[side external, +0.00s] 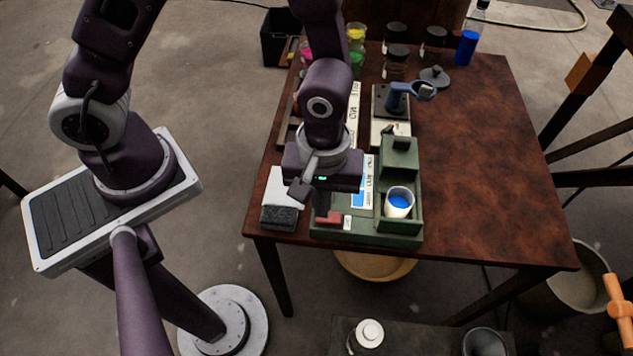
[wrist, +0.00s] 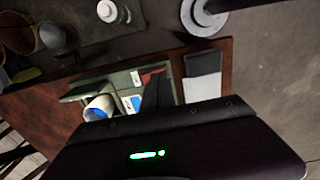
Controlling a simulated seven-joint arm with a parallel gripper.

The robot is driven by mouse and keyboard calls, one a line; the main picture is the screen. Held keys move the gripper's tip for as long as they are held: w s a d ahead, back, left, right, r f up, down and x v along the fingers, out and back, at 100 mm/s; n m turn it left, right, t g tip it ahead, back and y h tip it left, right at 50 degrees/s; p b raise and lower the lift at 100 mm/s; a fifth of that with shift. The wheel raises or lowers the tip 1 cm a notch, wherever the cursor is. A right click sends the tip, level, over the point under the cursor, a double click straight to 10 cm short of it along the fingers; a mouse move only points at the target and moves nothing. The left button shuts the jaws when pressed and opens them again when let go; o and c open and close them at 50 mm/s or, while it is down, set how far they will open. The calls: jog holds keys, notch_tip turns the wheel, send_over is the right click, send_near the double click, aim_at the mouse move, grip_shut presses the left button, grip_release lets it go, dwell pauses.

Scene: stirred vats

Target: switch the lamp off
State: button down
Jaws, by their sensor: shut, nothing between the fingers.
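No part is plainly recognisable as the lamp. A green station (side external: 413,228) stands at the table's front edge, with a red piece (side external: 329,218) that may be a switch and a small white label (side external: 347,222) beside it. My gripper (side external: 322,207) is shut and empty, pointing down over the station's left part, close to the red piece. In the wrist view the dark fingers (wrist: 156,92) lie just by the red piece (wrist: 150,76); I cannot tell whether they touch. A white cup of blue liquid (side external: 399,203) sits in the station's right part.
A black-and-white block (side external: 279,216) lies left of the station. A blue-grey device (side external: 402,93) on a pale base stands behind it. Several jars (side external: 396,60) and a blue bottle (side external: 467,46) stand at the back. The right side of the brown table (side external: 490,170) is clear.

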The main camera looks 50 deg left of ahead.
notch_tip(320, 180, up, 12)
jog(key=s+a, duration=0.1)
jog(key=shift+s+a+r, duration=0.15)
jog(key=shift+s+a, duration=0.1)
